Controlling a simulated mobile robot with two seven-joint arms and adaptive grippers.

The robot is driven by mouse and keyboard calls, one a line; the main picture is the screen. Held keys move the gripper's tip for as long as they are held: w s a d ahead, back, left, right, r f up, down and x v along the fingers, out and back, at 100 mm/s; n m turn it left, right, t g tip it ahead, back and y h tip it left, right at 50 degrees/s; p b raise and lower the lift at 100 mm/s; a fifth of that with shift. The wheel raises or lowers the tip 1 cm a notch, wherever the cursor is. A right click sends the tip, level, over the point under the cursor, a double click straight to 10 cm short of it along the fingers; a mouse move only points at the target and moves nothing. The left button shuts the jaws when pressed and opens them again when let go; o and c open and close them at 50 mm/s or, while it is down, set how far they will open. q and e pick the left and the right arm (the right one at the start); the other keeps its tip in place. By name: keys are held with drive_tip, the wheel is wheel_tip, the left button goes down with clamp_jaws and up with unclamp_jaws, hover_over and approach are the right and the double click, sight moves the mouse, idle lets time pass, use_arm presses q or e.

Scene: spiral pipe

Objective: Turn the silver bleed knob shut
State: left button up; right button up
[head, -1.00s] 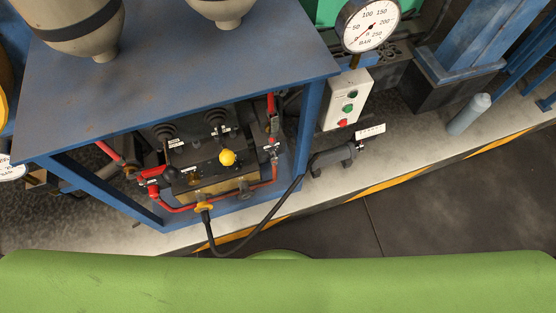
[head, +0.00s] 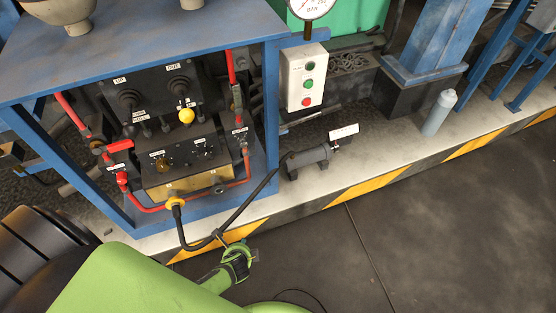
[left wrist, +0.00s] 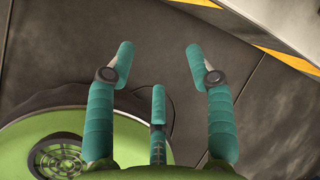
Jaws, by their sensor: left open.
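The valve block (head: 190,172) with its black top sits inside the blue frame in the head view. A small silver-looking knob (head: 218,189) is on its front face, but I cannot tell surely whether this is the bleed knob. My left gripper (left wrist: 158,52) is open and empty in the left wrist view, with its teal fingers spread over the dark floor. In the head view a green joint of my arm is low in the middle, right of and below the block, apart from it. My right gripper is not in view.
Red pipes run along both sides, and a black hose (head: 238,210) hangs in front. The blue frame (head: 272,120) encloses the block. A button box (head: 304,78) is to the right. The floor (head: 420,230) at right is clear.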

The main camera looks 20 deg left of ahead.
use_arm(q)
drive_tip(key=w+a+r+m+t+y+b, duration=0.25)
drive_tip(key=w+m+b, duration=0.3)
drive_tip(key=w, duration=0.55)
drive_tip(key=m+t+y+b, duration=0.6)
drive_tip(key=m+y+b, duration=0.1)
drive_tip(key=b, duration=0.1)
approach(244, 145)
drive_tip(key=x, duration=0.3)
drive_tip(key=shift+h, duration=0.25)
drive_tip(key=b+x, duration=0.1)
drive_tip(key=x, duration=0.4)
drive_tip(key=shift+a+b, duration=0.15)
drive_tip(key=shift+b, duration=0.15)
drive_tip(key=shift+w+a+r, duration=0.1)
drive_tip(key=shift+w+a, duration=0.4)
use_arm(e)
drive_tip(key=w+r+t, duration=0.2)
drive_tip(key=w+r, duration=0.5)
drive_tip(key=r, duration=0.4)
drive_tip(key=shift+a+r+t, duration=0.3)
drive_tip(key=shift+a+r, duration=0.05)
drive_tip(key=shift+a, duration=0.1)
use_arm(q)
clamp_jaws()
